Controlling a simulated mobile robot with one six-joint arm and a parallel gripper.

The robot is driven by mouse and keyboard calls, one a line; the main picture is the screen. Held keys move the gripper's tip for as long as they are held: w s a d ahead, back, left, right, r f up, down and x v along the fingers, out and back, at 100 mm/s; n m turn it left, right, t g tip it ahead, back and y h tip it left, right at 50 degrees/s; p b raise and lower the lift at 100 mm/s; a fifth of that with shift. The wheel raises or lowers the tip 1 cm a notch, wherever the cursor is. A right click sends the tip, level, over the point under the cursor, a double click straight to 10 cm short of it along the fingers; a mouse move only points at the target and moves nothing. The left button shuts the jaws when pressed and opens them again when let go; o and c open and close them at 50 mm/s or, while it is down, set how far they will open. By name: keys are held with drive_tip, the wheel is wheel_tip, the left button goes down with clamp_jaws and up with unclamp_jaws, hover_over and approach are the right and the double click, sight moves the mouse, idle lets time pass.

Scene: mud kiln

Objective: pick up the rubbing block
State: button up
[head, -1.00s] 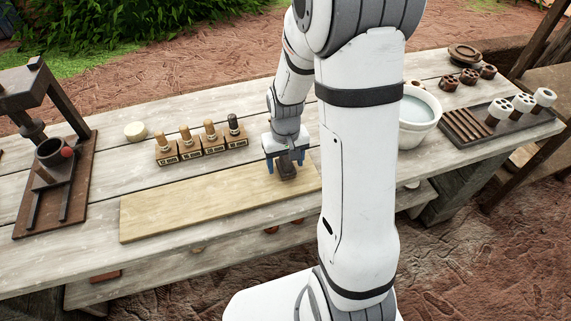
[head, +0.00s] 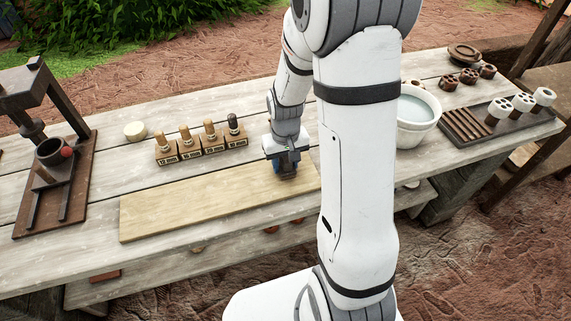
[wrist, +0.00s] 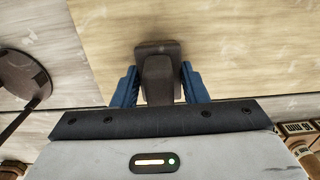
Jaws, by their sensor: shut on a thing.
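The rubbing block (head: 288,176) is a small dark brown block at the right end of a pale wooden board (head: 190,209). In the wrist view the block (wrist: 158,49) has a wide flat base and a narrower raised grip. My gripper (head: 287,165) is over it from above, its blue fingers shut on the raised grip. The wrist view shows my gripper (wrist: 158,86) with one finger on each side of the grip. The block appears to rest on the board; I see no clear gap under it.
Several wooden-handled stamps (head: 201,146) stand behind the board, with a pale round piece (head: 135,130) to their left. A press (head: 50,160) stands far left. A white water bowl (head: 417,117) and dark tray (head: 466,126) are right. A dark round object (wrist: 25,78) shows in the wrist view.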

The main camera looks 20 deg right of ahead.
wheel_tip(320, 180, up, 10)
drive_tip(key=shift+r, duration=0.1)
idle(0.4)
